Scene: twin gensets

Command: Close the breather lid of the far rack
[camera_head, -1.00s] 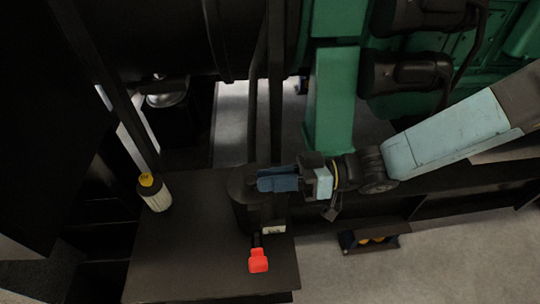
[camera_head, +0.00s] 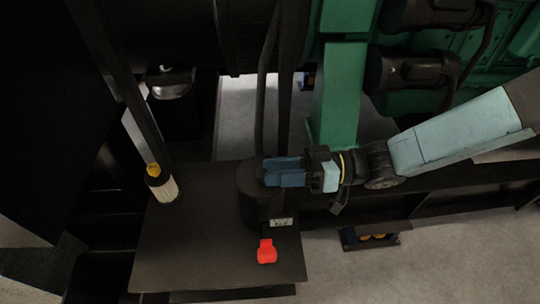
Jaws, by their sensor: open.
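My gripper (camera_head: 284,171) has blue fingers that point left. They are spread apart with nothing visible between them. They lie over or beside the top of a round black housing (camera_head: 249,205) on a dark platform (camera_head: 195,255). The housing has a small white label (camera_head: 281,222) on its front. A red tab (camera_head: 267,251) sticks out in front of it. I cannot tell whether this housing carries the breather lid, or whether a lid there is raised or down. The fingers hide part of its top, and contact is unclear.
A pale cylinder with a yellow top (camera_head: 162,185) stands at the platform's left. A green post (camera_head: 339,95) rises behind my gripper, with green machinery (camera_head: 430,85) to the right. A small dark box with yellow items (camera_head: 369,236) sits at the lower right. Grey floor is clear beyond it.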

